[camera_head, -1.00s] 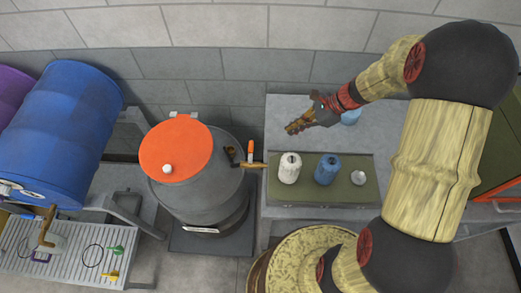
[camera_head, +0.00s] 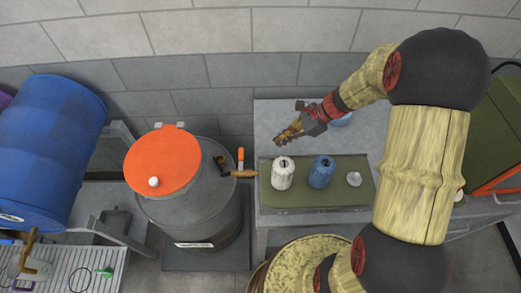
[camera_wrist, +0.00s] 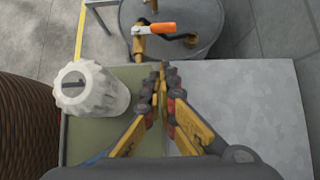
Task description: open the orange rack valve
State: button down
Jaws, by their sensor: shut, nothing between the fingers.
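A valve with an orange lever (camera_head: 241,158) and a brass tap (camera_head: 243,174) sticks out from the right side of the grey drum with the orange lid (camera_head: 160,165). In the wrist view the orange lever (camera_wrist: 155,28) lies sideways across the brass tap (camera_wrist: 139,42), ahead of my fingertips. My gripper (camera_head: 283,139) is above the bench, to the right of the valve and apart from it. Its fingers (camera_wrist: 160,72) meet at the tips, with nothing between them. From here I cannot tell the inside state of the valve.
A white bottle (camera_head: 283,172), a blue bottle (camera_head: 321,171) and a small white cap (camera_head: 354,179) stand on a green tray (camera_head: 315,200) on the bench. A blue drum (camera_head: 45,130) lies on a rack at left. The right of the bench is bare in the wrist view.

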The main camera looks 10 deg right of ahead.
aim_at(242, 151)
jog(key=b+x, duration=0.1)
jog(key=x, duration=0.9)
jog(key=shift+a+f, duration=0.15)
jog(key=shift+w+a+b, duration=0.25)
jog(key=shift+a+b, duration=0.05)
jog(key=shift+a, duration=0.9)
jog(key=shift+w+a+f, duration=0.15)
jog(key=shift+a, duration=0.45)
